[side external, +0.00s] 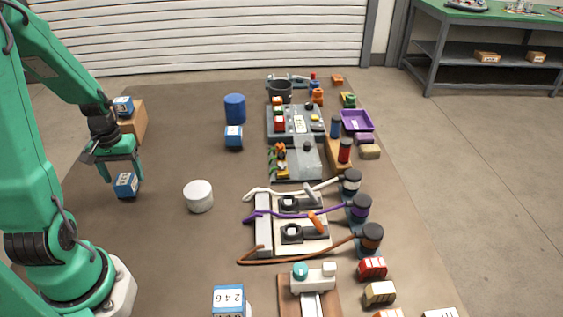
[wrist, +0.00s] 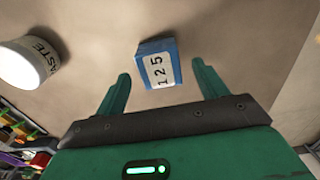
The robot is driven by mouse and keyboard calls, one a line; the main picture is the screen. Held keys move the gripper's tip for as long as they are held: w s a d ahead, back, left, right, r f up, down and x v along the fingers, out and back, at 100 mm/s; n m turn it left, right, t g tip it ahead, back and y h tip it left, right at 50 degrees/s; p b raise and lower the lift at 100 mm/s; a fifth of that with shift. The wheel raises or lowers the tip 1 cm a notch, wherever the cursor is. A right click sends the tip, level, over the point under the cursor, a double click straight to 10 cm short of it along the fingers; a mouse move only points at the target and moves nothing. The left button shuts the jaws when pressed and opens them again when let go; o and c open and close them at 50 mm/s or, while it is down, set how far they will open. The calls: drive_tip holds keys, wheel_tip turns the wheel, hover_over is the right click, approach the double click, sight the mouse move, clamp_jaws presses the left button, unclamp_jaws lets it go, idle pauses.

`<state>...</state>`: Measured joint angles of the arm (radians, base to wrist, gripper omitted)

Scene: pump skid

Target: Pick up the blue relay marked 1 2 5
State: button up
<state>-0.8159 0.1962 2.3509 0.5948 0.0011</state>
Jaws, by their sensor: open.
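The blue relay marked 1 2 5 (wrist: 159,65) lies on the brown table, its white label facing my wrist camera. In the side view the blue relay below my gripper (side external: 125,185) sits at the left of the table. My gripper (wrist: 163,82) is open and empty, with its two green fingers on either side of the relay in the wrist view and the relay slightly beyond the fingertips. In the side view my gripper (side external: 118,178) is just above the relay. I cannot tell whether a finger touches it.
A white cylinder marked WASTE (side external: 198,196) stands to the right. Other blue relays sit on a wooden block (side external: 133,122), beside a blue cylinder (side external: 235,108), and at the front, marked 2 4 6 (side external: 228,300). A pump assembly with hoses (side external: 290,228) fills the middle right.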

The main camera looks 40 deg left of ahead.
sight(124, 178)
drive_tip(key=shift+f, duration=2.05)
drive_tip(key=c, duration=1.1)
drive_tip(key=shift+c, duration=0.2)
drive_tip(key=shift+r, duration=0.15)
drive_tip(key=shift+r, duration=1.35)
drive_tip(key=w+d+r, duration=0.3)
drive_tip(key=d+r, duration=0.5)
drive_tip(key=d, duration=0.3)
drive_tip(key=shift+d, duration=0.1)
